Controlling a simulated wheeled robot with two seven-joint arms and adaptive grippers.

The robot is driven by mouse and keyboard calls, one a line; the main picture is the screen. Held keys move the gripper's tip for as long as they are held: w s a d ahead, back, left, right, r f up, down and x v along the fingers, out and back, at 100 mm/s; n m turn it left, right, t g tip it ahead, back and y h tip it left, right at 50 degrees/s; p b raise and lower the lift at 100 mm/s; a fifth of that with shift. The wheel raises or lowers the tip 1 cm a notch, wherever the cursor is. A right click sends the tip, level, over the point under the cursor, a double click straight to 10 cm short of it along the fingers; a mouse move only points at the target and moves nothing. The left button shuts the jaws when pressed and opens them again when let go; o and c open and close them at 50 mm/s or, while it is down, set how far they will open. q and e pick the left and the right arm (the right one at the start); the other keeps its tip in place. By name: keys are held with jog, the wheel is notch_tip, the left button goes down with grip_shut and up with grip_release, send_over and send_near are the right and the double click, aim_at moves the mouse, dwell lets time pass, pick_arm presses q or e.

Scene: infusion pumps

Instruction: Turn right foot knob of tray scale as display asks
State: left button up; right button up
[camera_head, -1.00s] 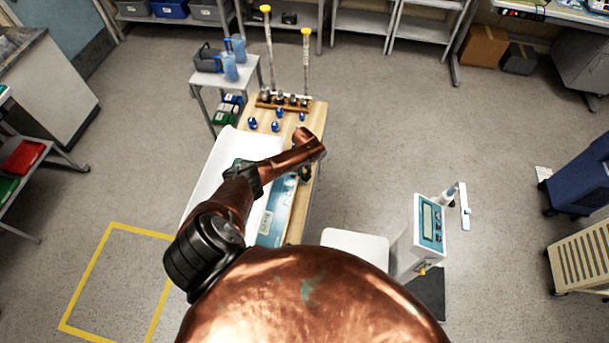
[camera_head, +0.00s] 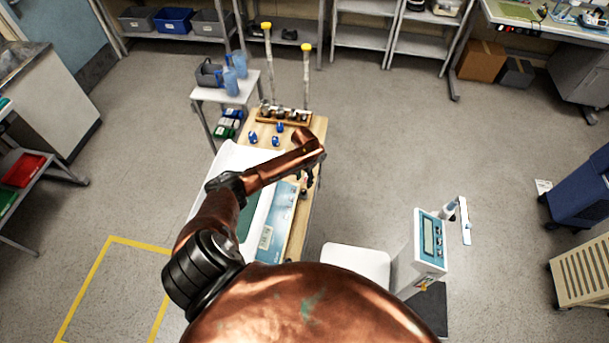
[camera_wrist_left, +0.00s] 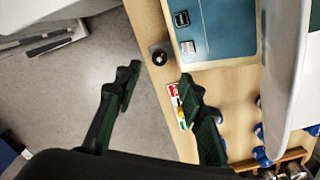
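The tray scale has a long white tray (camera_head: 232,157) and a blue front panel (camera_head: 281,213) on a wooden table. A round black foot knob (camera_wrist_left: 159,56) sits on a dark square base by the table edge, beside the panel. My left gripper (camera_head: 308,179) hangs over the table's right edge. In the wrist view the left gripper (camera_wrist_left: 158,88) is open and empty, its fingers apart, with the knob ahead between and beyond the tips. My right gripper is out of view.
Blue-topped items (camera_head: 275,141) and a wooden rack (camera_head: 284,116) with tall yellow-capped columns stand at the table's far end. A small red, white and green label (camera_wrist_left: 177,105) lies near the gripper. A device with a display (camera_head: 430,241) stands right. Open floor lies right of the table.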

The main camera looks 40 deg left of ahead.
pick_arm(q)
jog(key=shift+r, duration=1.9)
